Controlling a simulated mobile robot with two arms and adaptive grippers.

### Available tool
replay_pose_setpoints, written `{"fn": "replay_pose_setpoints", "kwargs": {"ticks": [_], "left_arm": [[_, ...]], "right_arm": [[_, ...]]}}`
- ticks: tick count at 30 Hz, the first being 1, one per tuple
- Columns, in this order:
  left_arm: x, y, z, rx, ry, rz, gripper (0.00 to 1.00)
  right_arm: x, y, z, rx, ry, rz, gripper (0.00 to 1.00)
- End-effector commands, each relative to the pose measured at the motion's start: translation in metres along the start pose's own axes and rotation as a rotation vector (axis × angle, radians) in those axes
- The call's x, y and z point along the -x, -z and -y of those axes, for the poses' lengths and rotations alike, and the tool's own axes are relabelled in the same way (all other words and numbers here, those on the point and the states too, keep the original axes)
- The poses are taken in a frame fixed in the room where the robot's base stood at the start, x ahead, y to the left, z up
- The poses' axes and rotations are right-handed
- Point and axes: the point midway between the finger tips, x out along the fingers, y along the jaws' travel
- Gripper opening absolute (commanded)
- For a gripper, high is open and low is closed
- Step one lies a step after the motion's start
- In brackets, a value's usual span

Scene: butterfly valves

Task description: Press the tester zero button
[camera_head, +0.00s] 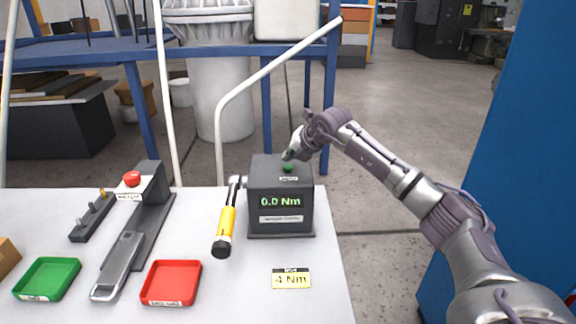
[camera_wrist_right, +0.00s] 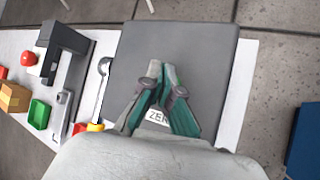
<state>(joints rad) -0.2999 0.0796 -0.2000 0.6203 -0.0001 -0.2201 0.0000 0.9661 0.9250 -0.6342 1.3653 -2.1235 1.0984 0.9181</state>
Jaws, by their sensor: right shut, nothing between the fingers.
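The torque tester (camera_head: 281,218) is a dark grey box at the table's back right edge, with a green display reading 0.0 Nm. Its green zero button (camera_head: 288,169) sits on top, behind a small white label. My right gripper (camera_head: 287,156) is shut and empty, its fingertips just above or at the button; I cannot tell if they touch. In the right wrist view the shut fingers (camera_wrist_right: 166,74) lie over the tester's grey top (camera_wrist_right: 195,52). The ZERO label (camera_wrist_right: 157,117) shows partly between them, and the button is hidden. My left gripper is not in view.
A yellow-handled torque wrench (camera_head: 225,230) leans beside the tester's left side. A yellow 4 Nm card (camera_head: 291,279) lies in front. Left are a red tray (camera_head: 171,283), a green tray (camera_head: 47,279) and a fixture with a red button (camera_head: 132,179). A blue panel (camera_head: 530,130) stands right.

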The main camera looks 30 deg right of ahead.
Motion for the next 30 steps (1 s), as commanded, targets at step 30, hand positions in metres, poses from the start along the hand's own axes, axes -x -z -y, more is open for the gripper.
{"fn": "replay_pose_setpoints", "kwargs": {"ticks": [30], "left_arm": [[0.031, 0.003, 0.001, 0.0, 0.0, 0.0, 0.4]], "right_arm": [[0.035, -0.025, -0.025, 0.0, 0.0, 0.0, 0.0]]}}
